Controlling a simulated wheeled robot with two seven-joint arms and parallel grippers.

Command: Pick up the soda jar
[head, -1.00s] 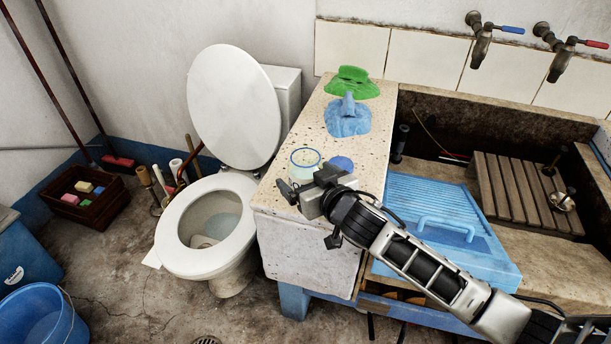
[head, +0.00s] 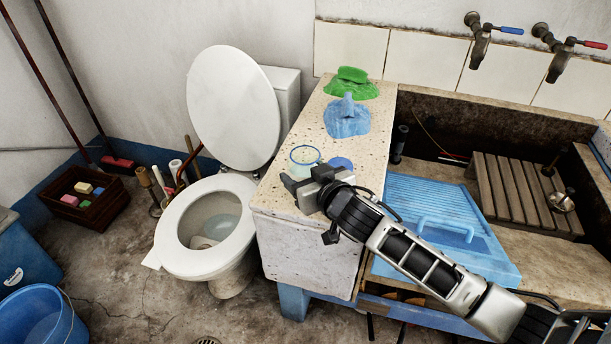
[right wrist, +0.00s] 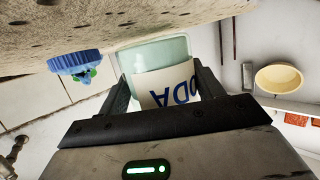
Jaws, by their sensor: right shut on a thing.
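The soda jar (head: 305,154) is a small clear, pale greenish jar with a blue rim, near the front left of the speckled stone counter. In the right wrist view the jar (right wrist: 155,52) sits between my fingers, with a white label showing blue letters "ODA". My right gripper (head: 303,178) is shut on the jar from the near side; it also shows in the right wrist view (right wrist: 157,75). The jar is at the counter surface; I cannot tell whether its base touches. The gripper hides the jar's lower part in the head view. My left gripper is not in view.
A round blue thing (head: 341,163) lies just right of the jar. A blue cloth (head: 346,118) and a green cloth (head: 351,83) lie farther back on the counter (head: 300,120). A toilet (head: 215,235) stands left; a blue washboard (head: 440,220) lies right, below my arm.

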